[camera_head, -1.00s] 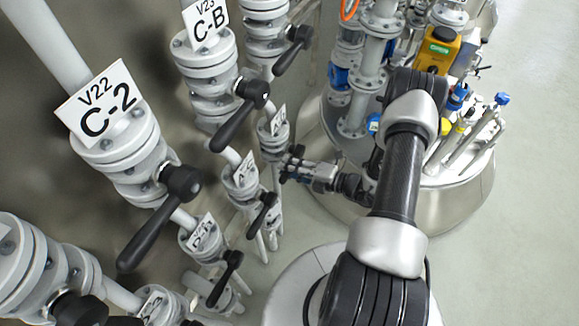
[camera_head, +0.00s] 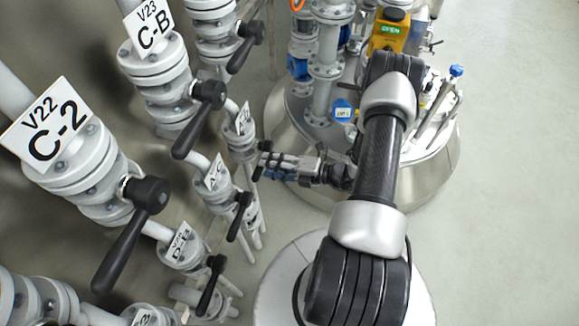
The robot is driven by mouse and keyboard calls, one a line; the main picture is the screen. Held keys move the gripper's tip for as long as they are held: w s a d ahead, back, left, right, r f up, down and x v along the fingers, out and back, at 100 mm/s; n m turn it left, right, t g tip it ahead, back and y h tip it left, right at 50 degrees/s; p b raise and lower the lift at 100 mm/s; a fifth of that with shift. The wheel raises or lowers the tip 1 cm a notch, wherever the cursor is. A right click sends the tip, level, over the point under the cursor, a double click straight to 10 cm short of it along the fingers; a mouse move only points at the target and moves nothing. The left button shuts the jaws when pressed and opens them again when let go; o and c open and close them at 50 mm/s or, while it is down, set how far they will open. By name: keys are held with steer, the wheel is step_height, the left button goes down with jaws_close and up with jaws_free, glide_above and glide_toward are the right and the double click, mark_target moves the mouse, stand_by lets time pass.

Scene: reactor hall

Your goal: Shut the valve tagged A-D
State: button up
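The small valve (camera_head: 241,143) whose small, tilted tag (camera_head: 243,119) seems to read A-D stands left of my gripper, behind the nearer valves. It is a pale grey flanged body on a thin pipe. Its handle is mostly hidden by my gripper; a dark bit shows at the fingers. My gripper (camera_head: 268,163) points left, with its fingertips at or close to the right side of this valve. Two dark fingers show, but the gap between them and any contact with the handle are not clear.
Valve A-C (camera_head: 217,188) with a black lever stands just nearer, and valve D-B (camera_head: 184,248) nearer still. Larger valves C-2 (camera_head: 85,175) and C-B (camera_head: 155,75) fill the left. A steel vessel (camera_head: 425,165) stands behind my arm. The floor at right is clear.

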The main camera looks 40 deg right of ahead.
steer(key=v, duration=0.8)
steer(key=shift+s, duration=0.15)
steer(key=shift+d+r, duration=0.1)
